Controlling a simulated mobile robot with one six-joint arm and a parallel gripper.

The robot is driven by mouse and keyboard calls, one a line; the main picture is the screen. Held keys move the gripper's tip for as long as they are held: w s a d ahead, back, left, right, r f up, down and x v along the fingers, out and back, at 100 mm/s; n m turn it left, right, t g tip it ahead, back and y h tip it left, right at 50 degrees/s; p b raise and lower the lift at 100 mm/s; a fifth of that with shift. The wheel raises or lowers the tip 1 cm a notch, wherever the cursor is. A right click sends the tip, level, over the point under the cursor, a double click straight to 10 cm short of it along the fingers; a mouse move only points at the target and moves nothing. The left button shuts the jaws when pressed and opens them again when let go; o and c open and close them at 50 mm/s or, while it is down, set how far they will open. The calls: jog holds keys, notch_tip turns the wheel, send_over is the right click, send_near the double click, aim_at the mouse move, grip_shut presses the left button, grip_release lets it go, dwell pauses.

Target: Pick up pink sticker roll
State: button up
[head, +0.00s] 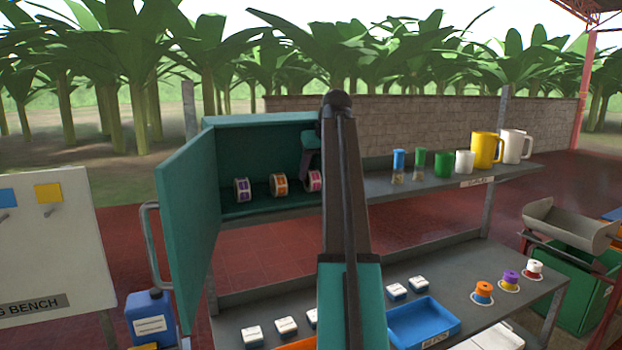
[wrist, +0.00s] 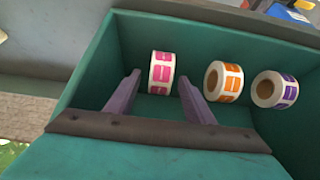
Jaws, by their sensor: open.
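The pink sticker roll (wrist: 161,73) stands on its edge inside the teal cabinet, between and just beyond my gripper's fingertips in the wrist view. My gripper (wrist: 158,88) is open, with a purple-grey finger on each side of the roll and a gap on both sides. In the head view the pink roll (head: 315,180) is at the right of the row of rolls, partly hidden by my arm. My gripper (head: 308,163) is mostly hidden behind my arm there.
An orange roll (wrist: 224,81) stands close beside my right finger, with a purple roll (wrist: 274,89) beyond it. The cabinet (head: 262,125) has walls around the rolls, and its door (head: 187,225) stands open at left. Cups and vials line the shelf (head: 420,182) to the right.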

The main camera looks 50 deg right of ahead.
jog(key=shift+p+x, duration=0.5)
jog(key=shift+x, duration=0.4)
grip_shut()
